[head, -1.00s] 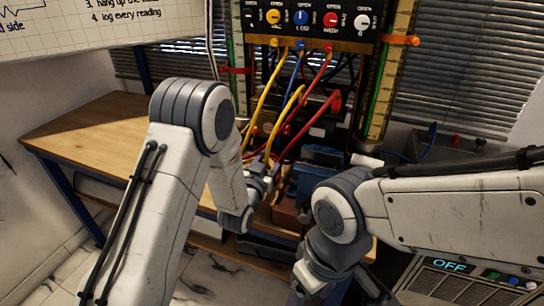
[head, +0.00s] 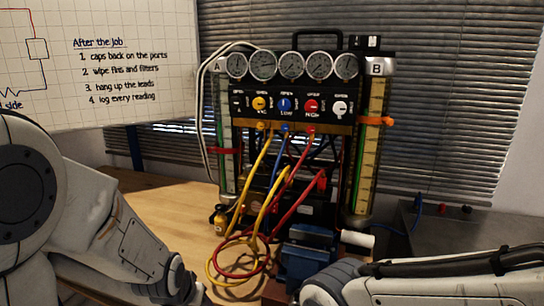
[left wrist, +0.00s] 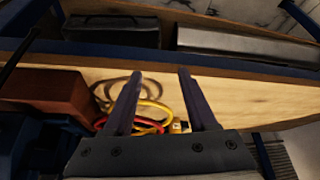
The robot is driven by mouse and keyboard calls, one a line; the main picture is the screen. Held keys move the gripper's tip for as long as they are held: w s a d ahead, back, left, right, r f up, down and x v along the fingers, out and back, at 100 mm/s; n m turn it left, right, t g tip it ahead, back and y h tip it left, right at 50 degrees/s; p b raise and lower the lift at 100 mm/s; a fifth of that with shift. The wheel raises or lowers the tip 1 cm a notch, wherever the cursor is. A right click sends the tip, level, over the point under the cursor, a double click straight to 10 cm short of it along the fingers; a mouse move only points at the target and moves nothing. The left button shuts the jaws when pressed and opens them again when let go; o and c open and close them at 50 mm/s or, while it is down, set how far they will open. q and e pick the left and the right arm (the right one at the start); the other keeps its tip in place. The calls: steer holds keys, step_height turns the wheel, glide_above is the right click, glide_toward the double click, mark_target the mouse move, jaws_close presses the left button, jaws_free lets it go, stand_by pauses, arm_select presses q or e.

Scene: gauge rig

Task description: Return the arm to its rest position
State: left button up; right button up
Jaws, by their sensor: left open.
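My left arm fills the left edge and bottom left of the head view, its forearm slanting down to the bottom edge. In the left wrist view my left gripper (left wrist: 160,76) is open, its two dark fingers spread with nothing between the tips. Beyond and below the fingers lie coils of yellow hose (left wrist: 151,105) and red hose on the wooden bench (left wrist: 245,92). I cannot tell their distance from the fingers. My right arm enters at the bottom right of the head view; its gripper is out of frame.
The gauge rig (head: 290,101) stands on the bench, its yellow hose (head: 258,170) and red hose (head: 303,198) hanging in front. A blue vise (head: 306,258) sits before it. In the left wrist view a brown block (left wrist: 45,95) lies at left.

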arm_select(q)
steer(key=s+a+g, duration=0.1)
steer(key=s+g, duration=0.1)
steer(key=s, duration=0.5)
steer(key=s+d+r+m+g+p, duration=0.3)
steer(key=s+d+r+m+p, duration=0.3)
steer(key=s+d+r+p, duration=0.3)
steer(key=s+d+r, duration=0.4)
steer(key=s+r, duration=0.1)
steer(key=r, duration=0.1)
steer(key=shift+r+m+h, duration=0.3)
steer(key=shift+r+h, duration=0.05)
steer(key=shift+h, duration=0.05)
steer(key=shift+s+d, duration=0.1)
